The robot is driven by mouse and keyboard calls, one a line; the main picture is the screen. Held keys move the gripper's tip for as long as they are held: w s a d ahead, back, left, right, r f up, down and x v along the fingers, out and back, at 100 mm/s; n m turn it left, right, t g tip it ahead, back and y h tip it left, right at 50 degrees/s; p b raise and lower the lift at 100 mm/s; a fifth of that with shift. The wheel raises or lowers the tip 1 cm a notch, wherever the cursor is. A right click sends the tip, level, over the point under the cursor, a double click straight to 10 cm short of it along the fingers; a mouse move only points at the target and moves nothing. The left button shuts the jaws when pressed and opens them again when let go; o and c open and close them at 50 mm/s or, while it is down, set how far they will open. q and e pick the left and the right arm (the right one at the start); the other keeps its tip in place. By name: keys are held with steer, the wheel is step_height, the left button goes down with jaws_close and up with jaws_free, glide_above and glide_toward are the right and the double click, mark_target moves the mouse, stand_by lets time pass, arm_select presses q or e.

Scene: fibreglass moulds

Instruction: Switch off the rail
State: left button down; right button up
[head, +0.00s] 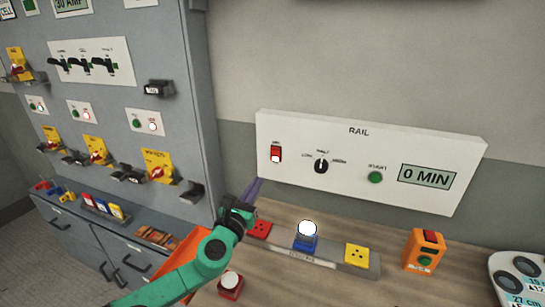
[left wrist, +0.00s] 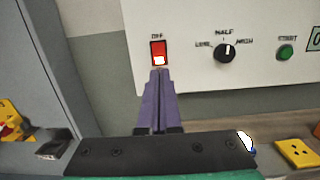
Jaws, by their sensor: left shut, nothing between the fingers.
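The white RAIL panel (head: 420,160) is on the wall, with a red rocker switch (head: 275,153) at its left end. In the left wrist view the switch (left wrist: 158,52) has OFF printed above it, and its lower part looks bright white. My left gripper (head: 257,183), with purple fingers, is shut and empty below the switch. In the left wrist view its fingertips (left wrist: 160,72) show just under the switch; I cannot tell whether they touch it. The panel also has a black selector knob (head: 321,166), a green START button (head: 375,177) and a display (head: 427,176) reading 0 MIN. My right gripper is not in view.
A grey cabinet (head: 185,70) with switches and yellow lockout tags stands at the left. On the bench below the panel are a strip (head: 330,252) with a white-topped blue lamp (head: 307,236) and coloured sockets, and an orange box (head: 424,250). The wall above is clear.

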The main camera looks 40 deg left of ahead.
arm_select(q)
steer(key=p, duration=0.2)
glide_toward(276, 152)
steer(key=x, duration=0.3)
steer(key=p+x, duration=0.1)
steer(key=x, duration=0.1)
steer(key=shift+w+a+r, duration=0.15)
steer(key=shift+w+r, duration=0.1)
steer(key=shift+w, duration=0.1)
steer(key=shift+w+a+f, duration=0.15)
steer(key=shift+w+a, duration=0.05)
steer(key=shift+w, duration=0.4)
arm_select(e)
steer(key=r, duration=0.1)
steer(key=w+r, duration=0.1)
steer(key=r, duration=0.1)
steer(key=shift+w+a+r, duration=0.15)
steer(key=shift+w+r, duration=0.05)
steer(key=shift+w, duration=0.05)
arm_select(q)
steer(key=shift+s, duration=0.1)
